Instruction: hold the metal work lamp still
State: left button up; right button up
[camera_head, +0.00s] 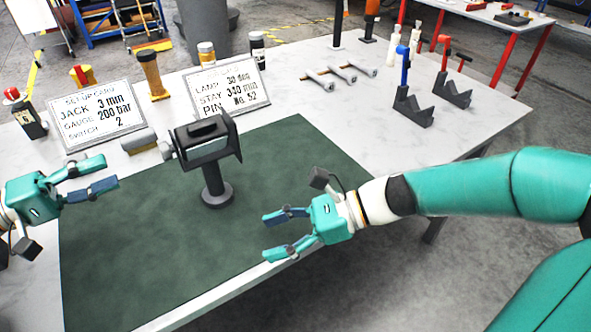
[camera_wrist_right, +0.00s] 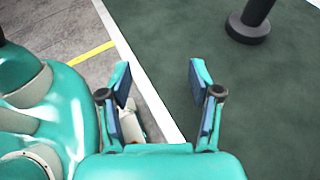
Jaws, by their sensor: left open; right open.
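What looks like the metal work lamp (camera_head: 204,140) stands upright on the green mat in the head view. It has a dark grey boxy head in a bracket, on a short black post with a round base. The post and base also show at the top right of the right wrist view (camera_wrist_right: 248,27). My left gripper (camera_head: 110,173) is open and empty, left of the lamp and apart from it. My right gripper (camera_head: 267,236) is open and empty, right of the lamp's base and nearer the front edge. Its open fingers also show in the right wrist view (camera_wrist_right: 160,68).
The green mat (camera_head: 130,262) is mostly bare around the lamp. Two setup cards (camera_head: 97,113) (camera_head: 228,85) stand behind it. A beige and grey cylinder (camera_head: 139,141) is beside the lamp head.

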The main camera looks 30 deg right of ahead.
aim_at(221, 180)
jog(key=w+d+r+m+t+h, duration=0.2)
jog(key=w+d+r+m+t, duration=0.15)
jog(key=w+d+r, duration=0.3)
jog(key=x, duration=1.1)
jog(key=w+d+x, duration=0.1)
jog(key=x, duration=0.4)
jog(key=shift+w+a+f, duration=0.25)
jog(key=shift+a, duration=0.05)
grip_shut()
